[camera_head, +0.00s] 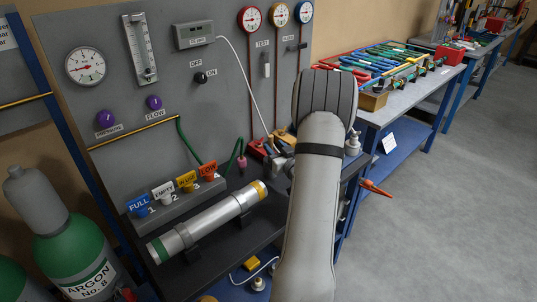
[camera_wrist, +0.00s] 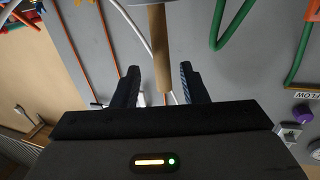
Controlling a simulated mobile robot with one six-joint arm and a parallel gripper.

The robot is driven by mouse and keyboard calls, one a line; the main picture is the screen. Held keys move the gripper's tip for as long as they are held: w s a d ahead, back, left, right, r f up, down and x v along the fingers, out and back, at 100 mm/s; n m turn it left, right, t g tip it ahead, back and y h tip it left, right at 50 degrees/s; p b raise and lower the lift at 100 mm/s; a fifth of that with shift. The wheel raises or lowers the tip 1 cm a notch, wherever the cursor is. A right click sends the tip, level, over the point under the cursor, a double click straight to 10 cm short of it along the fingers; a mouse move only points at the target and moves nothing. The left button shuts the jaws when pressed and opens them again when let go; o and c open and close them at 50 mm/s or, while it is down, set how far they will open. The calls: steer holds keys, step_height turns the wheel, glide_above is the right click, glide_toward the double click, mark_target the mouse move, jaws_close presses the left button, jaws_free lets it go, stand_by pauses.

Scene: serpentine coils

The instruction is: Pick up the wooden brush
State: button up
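A round wooden handle (camera_wrist: 159,45), which looks like the brush's, runs down from the top edge of the wrist view. My gripper (camera_wrist: 158,70) is open, with one dark finger on each side of the handle and a visible gap to both. The handle's lower end shows between the fingers; I cannot tell its depth relative to them. The brush head is out of the wrist view. In the head view my arm hides the gripper. A tan wooden piece (camera_head: 284,137) shows just left of my arm, among tools; I cannot tell whether it is part of the brush.
A grey gauge panel (camera_head: 215,95) stands behind a dark bench with a metal cylinder (camera_head: 210,220). A green hose (camera_wrist: 236,25) and a white cable (camera_wrist: 128,22) are near the handle.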

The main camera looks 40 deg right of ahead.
mark_target(272, 144)
steer(key=w, duration=0.3)
steer(key=shift+w+d, duration=0.15)
steer(key=shift+c, duration=0.2)
steer(key=shift+r, duration=0.1)
jaws_close()
